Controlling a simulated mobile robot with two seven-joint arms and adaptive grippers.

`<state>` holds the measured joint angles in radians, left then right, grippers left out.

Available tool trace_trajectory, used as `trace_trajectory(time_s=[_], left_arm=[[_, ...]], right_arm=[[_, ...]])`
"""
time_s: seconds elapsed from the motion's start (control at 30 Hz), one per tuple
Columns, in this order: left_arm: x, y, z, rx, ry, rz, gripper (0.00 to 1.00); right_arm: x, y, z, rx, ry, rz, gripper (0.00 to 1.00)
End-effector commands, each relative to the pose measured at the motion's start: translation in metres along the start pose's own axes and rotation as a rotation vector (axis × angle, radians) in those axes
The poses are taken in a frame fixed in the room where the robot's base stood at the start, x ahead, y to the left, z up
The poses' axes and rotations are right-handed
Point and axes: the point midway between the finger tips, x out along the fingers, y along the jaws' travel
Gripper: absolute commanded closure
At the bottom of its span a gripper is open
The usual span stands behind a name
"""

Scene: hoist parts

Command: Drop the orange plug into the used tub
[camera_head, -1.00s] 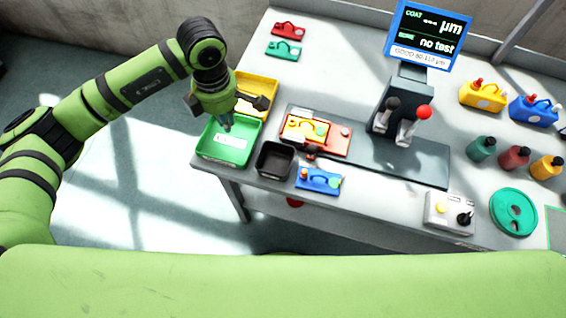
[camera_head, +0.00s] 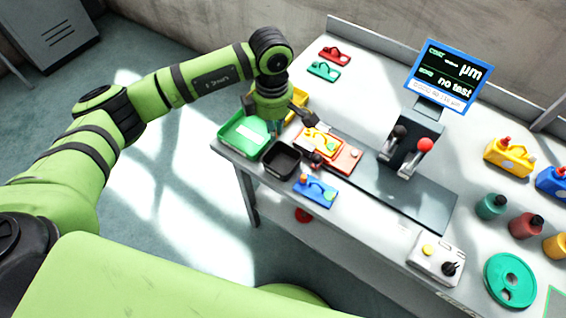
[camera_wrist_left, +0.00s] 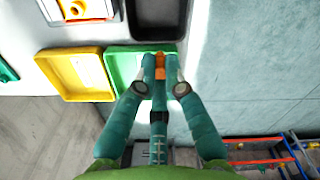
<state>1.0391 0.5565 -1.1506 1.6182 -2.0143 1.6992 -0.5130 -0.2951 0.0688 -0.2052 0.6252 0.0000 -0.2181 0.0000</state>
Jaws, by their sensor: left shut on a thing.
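My left gripper (camera_head: 272,127) points down over the right part of the green tray (camera_head: 226,138), close to the black tub (camera_head: 268,170). In the left wrist view its fingertips (camera_wrist_left: 160,68) are shut on the orange plug (camera_wrist_left: 160,72), a small orange piece between the teal fingers. The plug hangs above the green tray's edge, just short of the black tub (camera_wrist_left: 157,33); its height is hard to judge. The black tub looks empty. No label saying "used" is readable. My right gripper is not in view.
A yellow tray (camera_wrist_left: 72,76) lies beside the green one. A fixture with a yellow part (camera_head: 322,143) and a blue block (camera_head: 316,191) stand near the black tub. A gauge with a red-knobbed lever (camera_head: 424,145) stands farther right. The table's front edge is close.

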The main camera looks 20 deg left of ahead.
Motion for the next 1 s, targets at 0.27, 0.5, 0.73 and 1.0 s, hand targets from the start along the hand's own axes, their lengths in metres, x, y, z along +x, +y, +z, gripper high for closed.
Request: trace_trajectory(time_s=[0.27, 0.5, 0.73, 1.0], left_arm=[[0.029, 0.0, 0.0, 0.0, 0.0, 0.0, 1.0], [0.03, 0.0, 0.0, 0.0, 0.0, 0.0, 1.0], [0.03, 0.0, 0.0, 0.0, 0.0, 0.0, 0.61], [0.027, 0.0, 0.0, 0.0, -0.001, 0.001, 0.61]], right_arm=[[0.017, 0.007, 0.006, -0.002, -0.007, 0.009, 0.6], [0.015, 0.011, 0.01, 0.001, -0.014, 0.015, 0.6], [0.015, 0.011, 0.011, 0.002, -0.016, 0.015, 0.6], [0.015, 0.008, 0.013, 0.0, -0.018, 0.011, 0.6]])
